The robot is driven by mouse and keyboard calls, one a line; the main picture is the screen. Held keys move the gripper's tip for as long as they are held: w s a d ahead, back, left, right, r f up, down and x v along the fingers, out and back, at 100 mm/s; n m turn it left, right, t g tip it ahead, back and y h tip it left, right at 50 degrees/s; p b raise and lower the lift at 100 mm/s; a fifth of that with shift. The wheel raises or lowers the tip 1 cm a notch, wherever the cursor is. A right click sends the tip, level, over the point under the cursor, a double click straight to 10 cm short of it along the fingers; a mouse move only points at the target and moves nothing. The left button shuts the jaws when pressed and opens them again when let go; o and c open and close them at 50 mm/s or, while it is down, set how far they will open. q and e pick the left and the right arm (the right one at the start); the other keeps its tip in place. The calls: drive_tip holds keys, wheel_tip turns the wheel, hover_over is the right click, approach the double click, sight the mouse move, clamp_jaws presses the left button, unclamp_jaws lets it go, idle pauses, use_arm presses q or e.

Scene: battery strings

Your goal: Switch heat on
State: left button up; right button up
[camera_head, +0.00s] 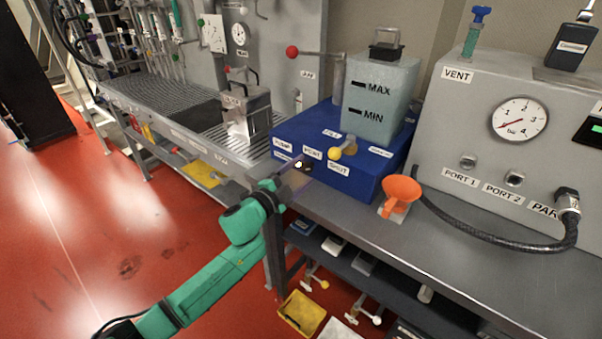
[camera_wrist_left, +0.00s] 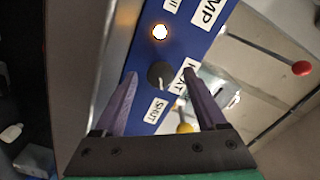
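The blue box (camera_head: 360,185) stands on the steel bench with small labels on its front edge. In the left wrist view a round black knob (camera_wrist_left: 160,73) with a pale pointer mark sits on the blue panel (camera_wrist_left: 185,42). A label that seems to read HEAT (camera_wrist_left: 188,76) is beside it, partly covered by a finger. A lamp (camera_wrist_left: 160,32) near the knob glows white. My left gripper (camera_head: 297,188) is open at the box's front, its fingertips (camera_wrist_left: 160,76) on either side of the knob. Contact cannot be told. My right gripper is not in view.
A grey tank (camera_head: 375,95) marked MAX and MIN stands on the box. A yellow-ball lever (camera_head: 335,154) and an orange funnel (camera_head: 401,190) are to the right of my left gripper. A red-ball lever (camera_head: 292,51) is behind. The bench edge is below my gripper.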

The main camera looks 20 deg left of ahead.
use_arm(q)
drive_tip(key=b+v, duration=0.2)
drive_tip(key=v, duration=1.2)
drive_tip(key=shift+s, duration=0.3)
drive_tip(key=shift+a+f, duration=0.1)
